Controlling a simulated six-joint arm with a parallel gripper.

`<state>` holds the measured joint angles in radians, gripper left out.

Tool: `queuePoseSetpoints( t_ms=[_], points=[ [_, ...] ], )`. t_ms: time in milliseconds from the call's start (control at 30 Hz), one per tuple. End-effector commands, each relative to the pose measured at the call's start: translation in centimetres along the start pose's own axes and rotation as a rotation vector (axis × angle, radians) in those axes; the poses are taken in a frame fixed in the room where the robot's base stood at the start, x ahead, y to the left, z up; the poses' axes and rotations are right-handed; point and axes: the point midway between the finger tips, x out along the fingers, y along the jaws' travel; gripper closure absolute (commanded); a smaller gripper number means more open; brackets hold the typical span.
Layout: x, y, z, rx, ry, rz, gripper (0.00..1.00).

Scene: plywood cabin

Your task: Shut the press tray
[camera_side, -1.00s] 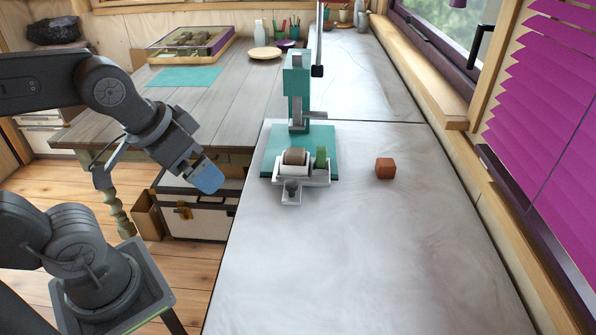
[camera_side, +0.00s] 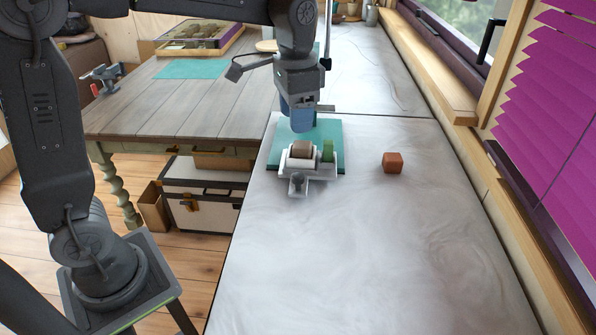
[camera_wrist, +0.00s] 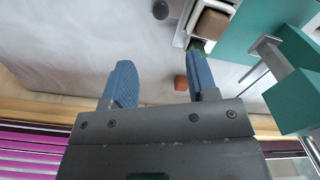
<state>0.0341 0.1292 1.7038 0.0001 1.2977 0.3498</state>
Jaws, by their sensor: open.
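The teal press has its base plate (camera_side: 335,133) on the pale worktop, and its upright is mostly hidden behind my arm. The pale grey press tray (camera_side: 317,173) sticks out at the plate's near edge, with a handle (camera_side: 298,188) in front. It carries a brown block (camera_side: 301,149) and a green piece (camera_side: 328,151). My gripper (camera_side: 300,125) points down just behind the tray, above the plate. In the wrist view my gripper's blue fingers (camera_wrist: 158,62) are apart and empty; the tray (camera_wrist: 182,28) and teal press (camera_wrist: 243,40) lie beyond them.
A rust-red cube (camera_side: 392,162) sits on the worktop right of the tray. The worktop (camera_side: 350,260) in front is clear. A wooden table (camera_side: 190,105) with a teal mat stands to the left. The window ledge (camera_side: 440,80) borders the right side.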

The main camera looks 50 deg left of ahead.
Motion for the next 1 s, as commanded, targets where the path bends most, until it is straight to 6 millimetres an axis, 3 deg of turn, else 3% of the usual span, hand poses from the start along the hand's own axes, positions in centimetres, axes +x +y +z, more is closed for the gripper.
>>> queuePoseSetpoints(
  t_ms=[233,700,1000],
  points=[
    [1.8,-0.1,-0.5,0.010,-0.015,0.006,0.47],
    [10.9,-0.1,-0.3,0.009,-0.015,0.006,0.47],
    [13.9,-0.1,-0.3,0.008,-0.011,0.004,0.47]
  ],
)
